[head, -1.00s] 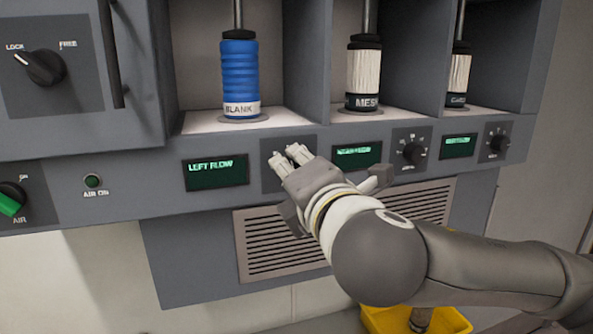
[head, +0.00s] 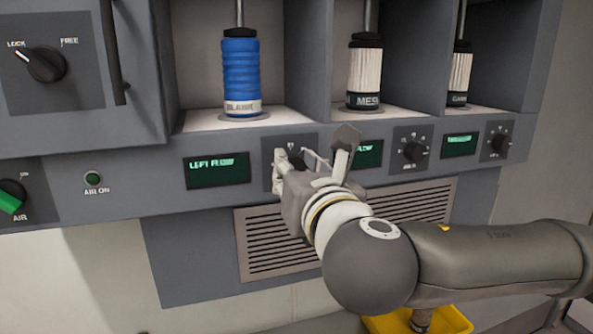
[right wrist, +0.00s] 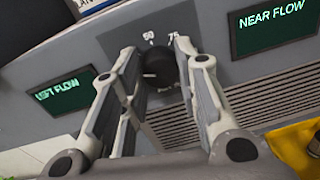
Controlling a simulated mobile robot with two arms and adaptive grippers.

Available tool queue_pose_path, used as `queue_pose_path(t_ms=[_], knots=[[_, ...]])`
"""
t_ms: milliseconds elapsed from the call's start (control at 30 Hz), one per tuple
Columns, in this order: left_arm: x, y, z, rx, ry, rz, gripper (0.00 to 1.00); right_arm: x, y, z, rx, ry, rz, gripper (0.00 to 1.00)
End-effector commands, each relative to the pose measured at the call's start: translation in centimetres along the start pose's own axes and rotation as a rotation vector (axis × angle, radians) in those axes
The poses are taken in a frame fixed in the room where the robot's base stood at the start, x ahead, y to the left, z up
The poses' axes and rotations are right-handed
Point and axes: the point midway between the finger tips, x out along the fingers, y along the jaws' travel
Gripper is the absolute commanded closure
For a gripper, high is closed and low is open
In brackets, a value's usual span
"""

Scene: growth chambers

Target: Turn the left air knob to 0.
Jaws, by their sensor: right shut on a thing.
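The left air knob is a dark round knob (head: 296,157) on the panel, just right of the LEFT FLOW display (head: 216,171). In the right wrist view the knob (right wrist: 158,66) sits between the two fingers, with the marks 50 and 75 above it. My right gripper (right wrist: 156,52) is shut on the knob, one finger on each side. In the head view my right gripper (head: 297,164) covers much of the knob's plate. My left gripper is not in view.
The NEAR FLOW display (right wrist: 273,25) is right of the knob, partly hidden by my gripper in the head view. Two more knobs (head: 412,150) (head: 499,143) stand further right. A vent grille (head: 270,246) is below. A blue column (head: 240,75) stands in the bay above.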

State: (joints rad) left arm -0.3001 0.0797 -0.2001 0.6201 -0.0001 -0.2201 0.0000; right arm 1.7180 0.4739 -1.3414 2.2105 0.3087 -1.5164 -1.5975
Motion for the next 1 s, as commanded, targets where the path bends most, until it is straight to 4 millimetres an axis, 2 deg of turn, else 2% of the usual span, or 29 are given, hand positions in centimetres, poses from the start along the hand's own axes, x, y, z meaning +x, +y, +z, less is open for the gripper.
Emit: queue_pose_path(t_ms=[33,400,1000], knots=[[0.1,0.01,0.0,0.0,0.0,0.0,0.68,-0.01,-0.01,-0.51,-0.044,0.008,0.0,0.94],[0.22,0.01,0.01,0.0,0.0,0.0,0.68,-0.01,0.0,-0.66,-0.271,-0.001,0.0,0.95],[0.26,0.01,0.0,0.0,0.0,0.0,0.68,-0.01,0.0,-0.76,-0.346,-0.003,0.001,0.95]])
